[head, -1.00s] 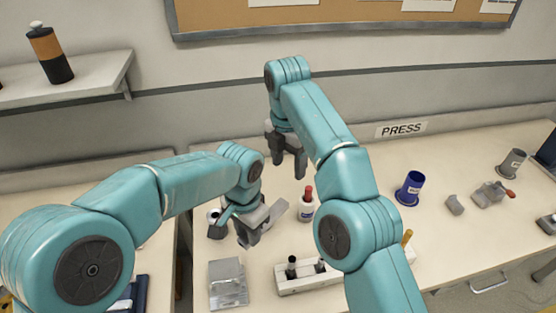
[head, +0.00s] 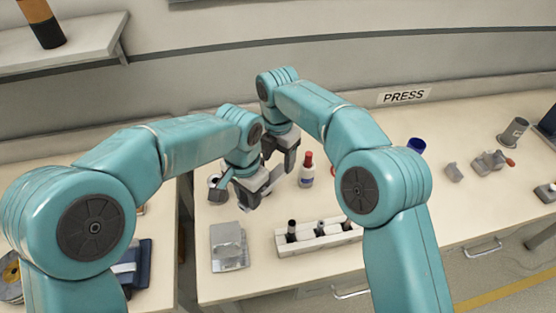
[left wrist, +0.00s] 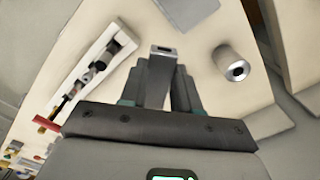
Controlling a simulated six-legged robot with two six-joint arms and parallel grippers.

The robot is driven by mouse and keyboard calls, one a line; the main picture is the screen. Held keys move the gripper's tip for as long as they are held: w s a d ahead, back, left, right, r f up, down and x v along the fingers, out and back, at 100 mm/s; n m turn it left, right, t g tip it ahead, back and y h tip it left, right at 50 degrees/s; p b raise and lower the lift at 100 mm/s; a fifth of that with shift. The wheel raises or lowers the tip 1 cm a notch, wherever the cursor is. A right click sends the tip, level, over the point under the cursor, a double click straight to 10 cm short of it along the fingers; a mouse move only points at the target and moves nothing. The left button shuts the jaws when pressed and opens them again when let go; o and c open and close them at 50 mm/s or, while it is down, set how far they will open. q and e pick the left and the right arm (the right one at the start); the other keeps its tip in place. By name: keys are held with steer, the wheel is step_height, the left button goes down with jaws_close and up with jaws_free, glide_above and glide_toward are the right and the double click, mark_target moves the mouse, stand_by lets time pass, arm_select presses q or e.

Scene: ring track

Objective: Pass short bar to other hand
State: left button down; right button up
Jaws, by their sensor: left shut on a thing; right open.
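The short bar (left wrist: 161,70) is grey, with a dark slot in its end. In the left wrist view it stands out from between the jaws of my left gripper (left wrist: 165,95). In the head view my left gripper (head: 250,192) is shut on it above the bench, and I cannot clearly tell the bar from the grey fingers. My right gripper (head: 281,155) is open just above and to the right of it, fingers pointing down. The two grippers overlap in the picture; I cannot tell whether the right fingers touch the bar.
A red-capped bottle (head: 307,172) stands right of the grippers. A white rack (head: 318,240) with dark pegs and a grey metal block (head: 228,246) lie in front. Grey parts (head: 488,162) and a blue cup (head: 416,146) stand farther right.

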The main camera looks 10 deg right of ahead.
steer(key=shift+f, duration=0.75)
jaws_close()
arm_select(q)
steer(key=c, duration=0.7)
jaws_free()
